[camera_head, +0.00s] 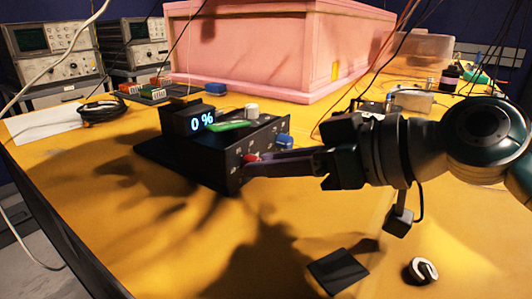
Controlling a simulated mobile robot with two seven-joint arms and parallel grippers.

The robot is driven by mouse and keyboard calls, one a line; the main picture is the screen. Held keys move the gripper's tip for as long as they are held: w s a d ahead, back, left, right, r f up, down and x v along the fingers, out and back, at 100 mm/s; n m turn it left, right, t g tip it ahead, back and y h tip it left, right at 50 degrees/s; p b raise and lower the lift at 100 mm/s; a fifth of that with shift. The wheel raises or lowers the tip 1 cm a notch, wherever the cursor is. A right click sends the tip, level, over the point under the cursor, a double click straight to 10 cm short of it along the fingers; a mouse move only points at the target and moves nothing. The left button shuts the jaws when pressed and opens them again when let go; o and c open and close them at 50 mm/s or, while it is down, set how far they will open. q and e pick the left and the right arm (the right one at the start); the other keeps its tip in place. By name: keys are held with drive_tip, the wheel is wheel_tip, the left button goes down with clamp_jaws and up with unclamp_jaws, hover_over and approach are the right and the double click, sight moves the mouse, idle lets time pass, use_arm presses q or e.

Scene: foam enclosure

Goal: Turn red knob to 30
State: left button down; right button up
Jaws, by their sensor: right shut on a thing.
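The black control box (205,160) stands on the yellow table in the middle of the view. Its display (202,121) reads 0 %. The red knob (251,158) is on the box's right-hand face, partly hidden by the fingers. My right gripper (258,166) reaches in from the right and is shut on the red knob. A blue knob (284,142) sits farther along the same face, just beyond the fingers. The angle of the red knob cannot be made out. My left gripper is not in view.
A large pink foam enclosure (260,50) stands behind the box. A black cable coil (100,110) lies at left. A black square piece (338,270) and a small round knob-like part (422,270) lie in front. The front left table is clear.

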clamp_jaws()
drive_tip(key=shift+w+f+m+b, duration=0.1)
drive_tip(key=shift+f+m+b, duration=0.25)
drive_tip(key=shift+b, duration=0.5)
drive_tip(key=shift+r+g, duration=0.2)
drive_tip(key=shift+g, duration=0.2)
drive_tip(key=shift+r+m, duration=0.1)
drive_tip(key=shift+m, duration=0.15)
drive_tip(key=o, duration=0.8)
unclamp_jaws()
drive_tip(key=shift+c, duration=0.2)
